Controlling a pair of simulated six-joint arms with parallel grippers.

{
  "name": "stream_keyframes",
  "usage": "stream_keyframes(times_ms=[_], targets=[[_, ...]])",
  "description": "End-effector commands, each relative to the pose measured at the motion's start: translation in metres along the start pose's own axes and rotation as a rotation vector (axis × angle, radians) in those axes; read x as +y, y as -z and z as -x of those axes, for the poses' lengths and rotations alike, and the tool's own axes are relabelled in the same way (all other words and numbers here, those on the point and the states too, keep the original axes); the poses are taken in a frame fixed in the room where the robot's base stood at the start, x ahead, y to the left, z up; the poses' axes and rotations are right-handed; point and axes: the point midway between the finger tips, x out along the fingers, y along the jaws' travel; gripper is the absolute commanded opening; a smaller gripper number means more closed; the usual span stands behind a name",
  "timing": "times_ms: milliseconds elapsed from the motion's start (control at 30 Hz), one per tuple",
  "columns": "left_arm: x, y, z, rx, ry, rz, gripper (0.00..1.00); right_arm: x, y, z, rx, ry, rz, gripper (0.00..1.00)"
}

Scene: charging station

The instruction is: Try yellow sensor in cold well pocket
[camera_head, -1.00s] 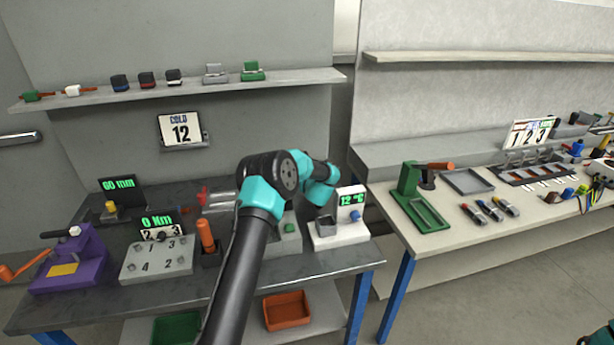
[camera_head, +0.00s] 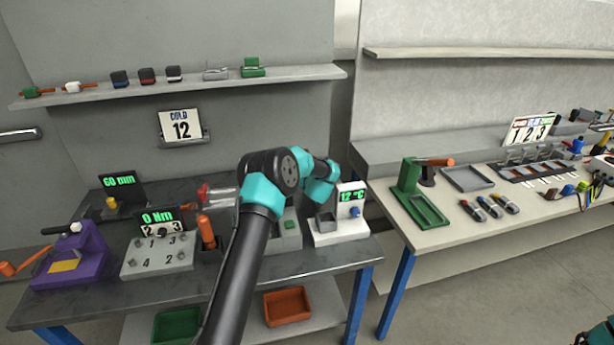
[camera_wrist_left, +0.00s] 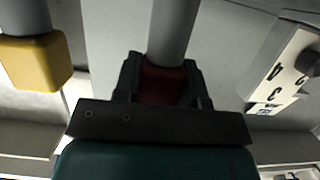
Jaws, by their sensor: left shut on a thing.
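The cold well (camera_head: 345,232) is a white block with a small grey pocket (camera_head: 326,222), a blue knob and a green "12 °C" display, on the left bench. My left arm bends in front of that bench, and its elbow hides most of my left gripper in the head view. In the left wrist view my left gripper (camera_wrist_left: 160,85) is shut on a dark red block (camera_wrist_left: 162,84) with a grey shaft. A yellow block (camera_wrist_left: 38,62) with a similar grey shaft is beside it, apart from the fingers; I cannot tell if it is the yellow sensor.
A card (camera_head: 181,127) reads "COLD 12". A numbered plate (camera_head: 160,262), a purple press (camera_head: 72,262) and an orange handle (camera_head: 207,234) crowd the left bench. A shelf (camera_head: 190,88) above holds small blocks. The right bench has a green stand (camera_head: 408,185) and an empty tray (camera_head: 467,180).

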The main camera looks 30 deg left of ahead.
Motion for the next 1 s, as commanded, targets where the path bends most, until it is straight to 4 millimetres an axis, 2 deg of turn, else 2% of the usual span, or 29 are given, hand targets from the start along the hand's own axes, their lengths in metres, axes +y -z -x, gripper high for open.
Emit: stream_keyframes(times_ms=[33,200,967,1000], targets=[[-0.001,-0.009,-0.002,-0.009,0.002,-0.004,0.10,0.000,0.000,0.000,0.000,0.000,0.000,0.43],[-0.002,-0.015,-0.003,-0.012,0.002,-0.005,0.10,0.000,0.000,0.000,0.000,0.000,0.000,0.43],[-0.004,-0.024,-0.005,-0.015,0.003,-0.007,0.10,0.000,0.000,0.000,0.000,0.000,0.000,0.43],[-0.004,-0.024,-0.005,-0.015,0.003,-0.007,0.39,0.000,0.000,0.000,0.000,0.000,0.000,0.43]])
